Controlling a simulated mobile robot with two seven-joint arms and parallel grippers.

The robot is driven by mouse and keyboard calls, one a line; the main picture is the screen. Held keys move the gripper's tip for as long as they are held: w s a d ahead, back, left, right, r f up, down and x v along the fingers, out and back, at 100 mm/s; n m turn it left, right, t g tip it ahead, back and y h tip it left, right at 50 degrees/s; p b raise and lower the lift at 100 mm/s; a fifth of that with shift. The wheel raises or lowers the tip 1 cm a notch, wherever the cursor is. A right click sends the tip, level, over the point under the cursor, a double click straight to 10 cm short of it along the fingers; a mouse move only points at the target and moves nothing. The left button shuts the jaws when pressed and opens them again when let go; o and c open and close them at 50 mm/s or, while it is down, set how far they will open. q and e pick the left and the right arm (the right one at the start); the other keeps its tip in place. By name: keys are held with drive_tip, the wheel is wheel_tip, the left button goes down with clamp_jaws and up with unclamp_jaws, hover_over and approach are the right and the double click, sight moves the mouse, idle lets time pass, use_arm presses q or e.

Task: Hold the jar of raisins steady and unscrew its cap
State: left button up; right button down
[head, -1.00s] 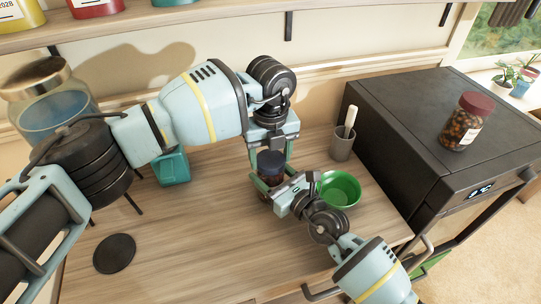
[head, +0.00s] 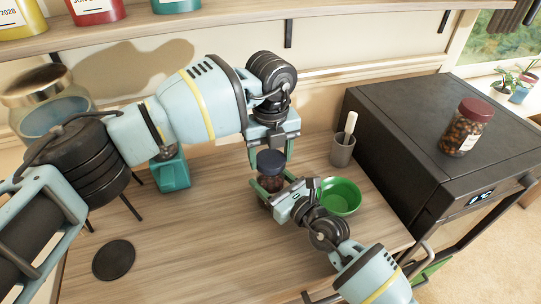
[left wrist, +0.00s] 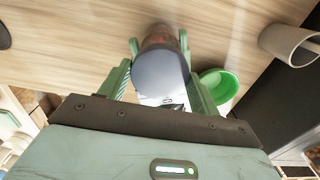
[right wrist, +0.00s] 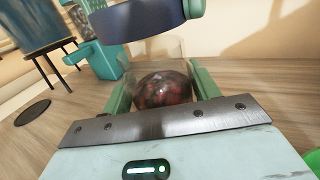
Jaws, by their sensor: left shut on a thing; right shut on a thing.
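The raisin jar (head: 270,184) is clear glass with dark red-brown contents. It stands upright near the middle of the counter. My right gripper (right wrist: 160,95) is shut around its body from the front right. My left gripper (head: 270,160) comes from above and is shut on the dark blue cap (head: 271,161). In the right wrist view the cap (right wrist: 140,20) looks tilted and slightly above the glass (right wrist: 163,88). The exact gap at the jar's mouth is hard to see. In the left wrist view the cap hides most of the jar (left wrist: 160,38).
A green bowl (head: 341,196) stands just right of the jar. A grey cup (head: 342,152) with a pale utensil is behind it. A red-lidded jar (head: 466,128) sits on the dark oven (head: 410,120). A black disc (head: 113,260) lies on the clear counter at left.

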sight(271, 159)
use_arm(q)
wheel_tip(271, 159, up, 3)
drive_tip(key=shift+r, duration=0.2)
use_arm(e)
drive_tip(key=shift+c, duration=1.6)
unclamp_jaws()
use_arm(q)
drive_tip(key=shift+r, duration=0.35)
use_arm(e)
drive_tip(key=v, duration=1.2)
drive_tip(key=shift+d, duration=0.1)
